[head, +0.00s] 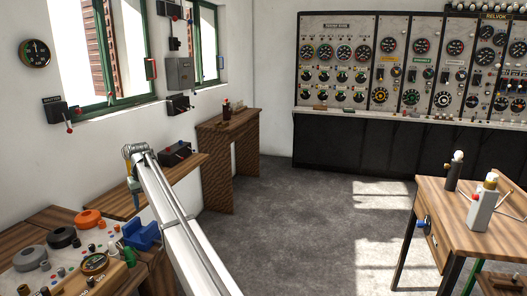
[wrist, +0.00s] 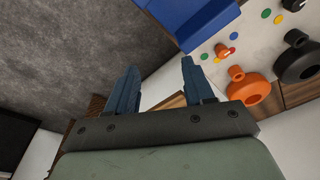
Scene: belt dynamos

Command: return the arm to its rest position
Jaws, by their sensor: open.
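My gripper (wrist: 157,88) shows in the wrist view with its two blue fingers spread apart and nothing between them. In the head view my long white arm reaches from the bottom middle up and to the left.
A control desk with an orange knob (head: 88,218), dark knobs and a blue block (head: 142,235) is at the lower left. A wooden side table (head: 230,125) stands by the wall. A wooden table (head: 470,205) with bottle-like items is at right. The grey floor (head: 300,215) between is clear.

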